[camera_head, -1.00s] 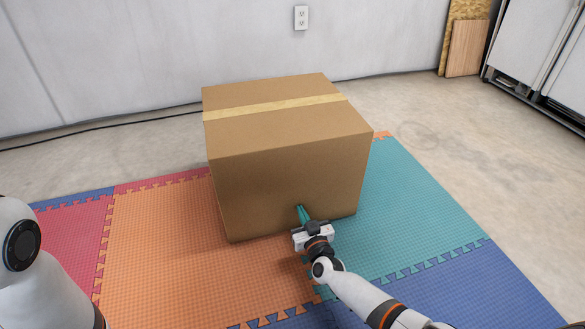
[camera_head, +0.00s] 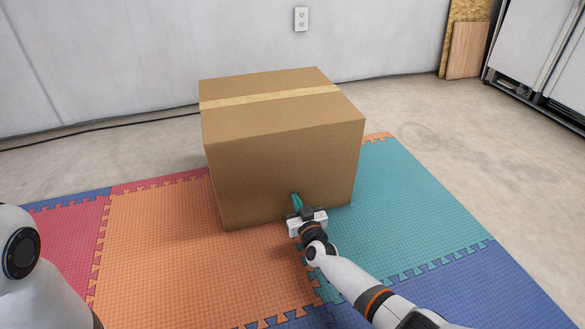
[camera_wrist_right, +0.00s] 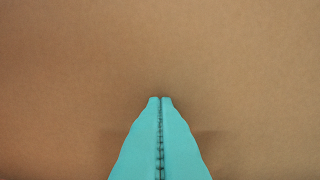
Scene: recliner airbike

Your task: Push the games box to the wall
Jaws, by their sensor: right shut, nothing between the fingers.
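The games box is a large closed brown cardboard box (camera_head: 270,165) with a tape strip along its top. It stands upright on the foam mat, with bare floor between it and the wall (camera_head: 150,50) behind. My right gripper (camera_head: 294,196) is shut and empty, its teal fingertips at the lower part of the box's front face. In the right wrist view, the shut fingers (camera_wrist_right: 160,100) point at the cardboard (camera_wrist_right: 160,45), which fills the picture; exact contact is hard to tell. My left gripper is out of view; only part of that arm shows at the left edge.
Coloured foam mats (camera_head: 150,250) cover the near floor. A black cable (camera_head: 100,136) runs along the wall base. An outlet (camera_head: 301,19) is on the wall. Wood boards (camera_head: 467,45) and a metal cabinet (camera_head: 545,50) stand at the right. The concrete floor right of the box is clear.

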